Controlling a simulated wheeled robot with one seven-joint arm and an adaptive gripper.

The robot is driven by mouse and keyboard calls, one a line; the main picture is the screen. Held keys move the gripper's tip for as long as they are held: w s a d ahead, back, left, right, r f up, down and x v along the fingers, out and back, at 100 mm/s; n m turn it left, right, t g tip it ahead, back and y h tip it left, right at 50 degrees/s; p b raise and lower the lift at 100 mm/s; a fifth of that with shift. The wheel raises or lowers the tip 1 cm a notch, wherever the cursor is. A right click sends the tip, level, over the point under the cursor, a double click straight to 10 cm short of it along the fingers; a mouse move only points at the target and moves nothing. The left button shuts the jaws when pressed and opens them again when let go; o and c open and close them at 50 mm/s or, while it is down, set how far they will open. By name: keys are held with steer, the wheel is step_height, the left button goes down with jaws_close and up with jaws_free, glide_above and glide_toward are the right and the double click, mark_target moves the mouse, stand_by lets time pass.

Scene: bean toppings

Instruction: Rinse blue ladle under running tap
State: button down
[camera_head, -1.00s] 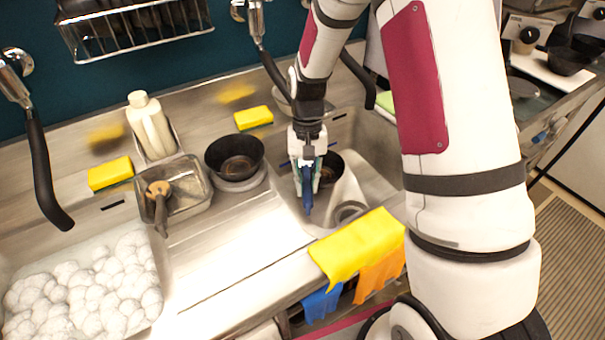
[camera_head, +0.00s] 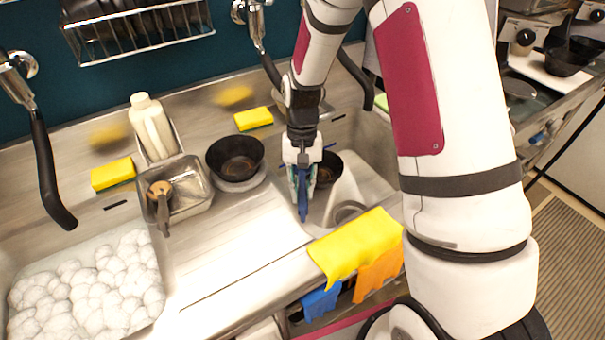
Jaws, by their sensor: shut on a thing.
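My gripper (camera_head: 302,165) is over the left part of the right sink basin (camera_head: 365,180), shut on the blue ladle (camera_head: 303,206). A blue length of the ladle hangs down below the fingers. The fingers hide part of the ladle, and its bowl is hard to make out. The right tap's black spout (camera_head: 355,75) shows behind my arm, above the back of the basin. I cannot see whether water runs from it.
A dark bowl (camera_head: 328,168) sits in the basin just right of my gripper. A black pan (camera_head: 235,157) stands on the counter to the left. Yellow, orange and blue cloths (camera_head: 355,245) hang over the front edge. The left basin holds white foam (camera_head: 90,285).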

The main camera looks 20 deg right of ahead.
mark_target(304, 230)
steer(key=shift+s+a+f+p, duration=0.1)
steer(key=shift+s+a+p, duration=0.45)
steer(key=shift+s, duration=0.85)
steer(key=shift+s+a+p, duration=0.35)
steer(key=shift+s+p, duration=0.45)
steer(key=shift+s, duration=0.55)
steer(key=shift+s+a+f+p, duration=0.1)
steer(key=shift+s+a+p, duration=0.45)
steer(key=shift+s, duration=0.85)
steer(key=shift+d, duration=0.1)
steer(key=shift+r, duration=0.15)
steer(key=shift+s+r+p, duration=1)
steer(key=shift+r+p, duration=0.2)
steer(key=shift+r, duration=0.05)
steer(key=shift+s+a+r+p, duration=0.25)
steer(key=shift+s+r+p, duration=0.2)
steer(key=shift+r, duration=0.2)
steer(key=shift+s+a+r+p, duration=0.2)
steer(key=shift+s+r+p, duration=0.1)
steer(key=shift+r+p, duration=0.3)
steer(key=shift+w, duration=0.1)
